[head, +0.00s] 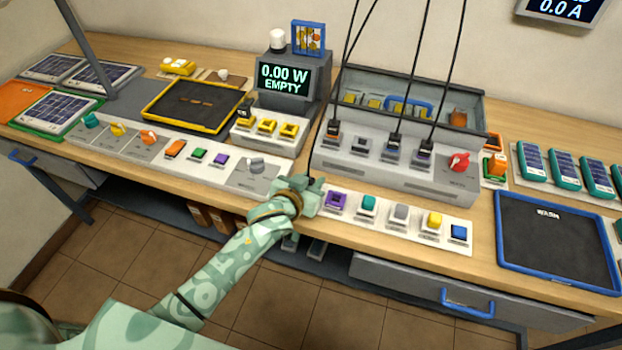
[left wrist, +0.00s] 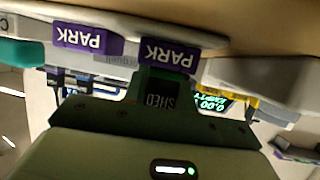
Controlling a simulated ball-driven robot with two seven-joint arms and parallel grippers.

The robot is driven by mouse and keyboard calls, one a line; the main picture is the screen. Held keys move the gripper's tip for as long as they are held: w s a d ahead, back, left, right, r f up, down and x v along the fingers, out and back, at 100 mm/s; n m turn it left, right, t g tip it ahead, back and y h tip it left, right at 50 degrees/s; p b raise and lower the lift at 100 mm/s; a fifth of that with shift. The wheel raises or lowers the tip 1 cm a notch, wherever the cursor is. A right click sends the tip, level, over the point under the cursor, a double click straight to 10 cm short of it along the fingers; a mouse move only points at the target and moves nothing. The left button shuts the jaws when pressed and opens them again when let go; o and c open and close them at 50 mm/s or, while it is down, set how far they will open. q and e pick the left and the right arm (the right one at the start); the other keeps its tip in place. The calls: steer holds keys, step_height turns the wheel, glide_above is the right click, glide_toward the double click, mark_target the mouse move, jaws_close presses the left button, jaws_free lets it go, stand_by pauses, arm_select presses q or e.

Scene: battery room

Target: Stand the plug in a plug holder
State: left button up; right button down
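My left gripper (head: 308,190) is at the bench's front edge, just left of the purple PARK block (head: 336,200). A black cable (head: 313,150) runs down to it. In the left wrist view, a dark plug marked SHED (left wrist: 160,97) sits between the finger parts, and the gripper looks shut on it. Two purple PARK labels (left wrist: 86,38) show beyond, one close to the plug's end; I cannot tell whether the plug touches that holder. The gripper mostly hides the plug in the head view. My right gripper is in neither view.
A grey socket unit (head: 390,165) with other cabled plugs and a red knob stands behind. A white strip (head: 385,222) of coloured blocks lies right of the gripper. The display (head: 285,78) reads 0.00 W EMPTY. A blue-rimmed WASH tray (head: 550,245) lies at right.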

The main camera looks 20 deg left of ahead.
arm_select(q)
steer(key=shift+o, duration=0.8)
steer(key=shift+s+r+p, duration=0.2)
steer(key=shift+s+p, duration=0.05)
steer(key=shift+p, duration=0.15)
steer(key=p+v, duration=0.7)
steer(key=v, duration=0.2)
steer(key=shift+s+a+r+p, duration=0.2)
steer(key=shift+s+p, duration=0.25)
steer(key=shift+s, duration=0.25)
